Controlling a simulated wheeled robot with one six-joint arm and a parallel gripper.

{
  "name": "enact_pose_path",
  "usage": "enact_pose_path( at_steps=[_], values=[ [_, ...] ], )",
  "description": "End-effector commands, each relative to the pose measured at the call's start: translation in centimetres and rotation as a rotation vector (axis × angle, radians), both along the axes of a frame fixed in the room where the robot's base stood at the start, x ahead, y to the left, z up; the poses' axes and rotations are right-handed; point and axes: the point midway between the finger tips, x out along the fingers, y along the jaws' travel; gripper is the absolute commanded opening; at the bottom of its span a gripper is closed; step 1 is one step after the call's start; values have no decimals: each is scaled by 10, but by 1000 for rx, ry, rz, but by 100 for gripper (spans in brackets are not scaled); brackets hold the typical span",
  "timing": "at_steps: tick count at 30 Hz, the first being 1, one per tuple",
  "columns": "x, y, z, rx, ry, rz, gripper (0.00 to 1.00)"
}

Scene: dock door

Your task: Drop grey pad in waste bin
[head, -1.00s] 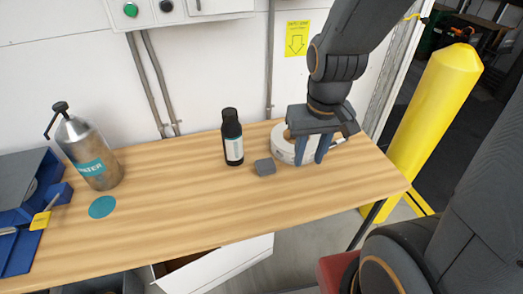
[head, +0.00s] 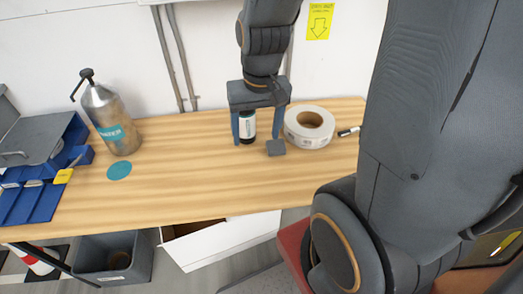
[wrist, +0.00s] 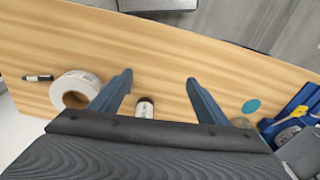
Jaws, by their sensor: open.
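My gripper (head: 255,141) is open and empty, pointing down. In the wrist view I see my gripper (wrist: 159,76) with the bottle (wrist: 145,108) between the fingers; I cannot make out the pad there. A grey bin (head: 148,262) with something brown inside stands under the table at lower left.
A metal water flask (head: 108,118) and a teal disc (head: 119,170) are at left, beside a blue organiser (head: 38,200). A marker (head: 349,131) lies right of the roll. A white open box (head: 225,243) is below the table front. The table's middle front is clear.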

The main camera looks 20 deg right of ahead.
Motion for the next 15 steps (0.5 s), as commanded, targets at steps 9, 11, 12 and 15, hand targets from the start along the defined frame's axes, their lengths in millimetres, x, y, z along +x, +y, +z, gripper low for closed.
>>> enact_pose_path(
  at_steps=[9, 11, 12, 15],
  values=[
    [79, -83, -73, 210, 162, -864, 69],
    [92, -101, -89, 254, 193, -1026, 69],
    [99, -113, -99, 282, 215, -1126, 69],
    [114, -138, -121, 345, 258, -1338, 69]
  ],
)
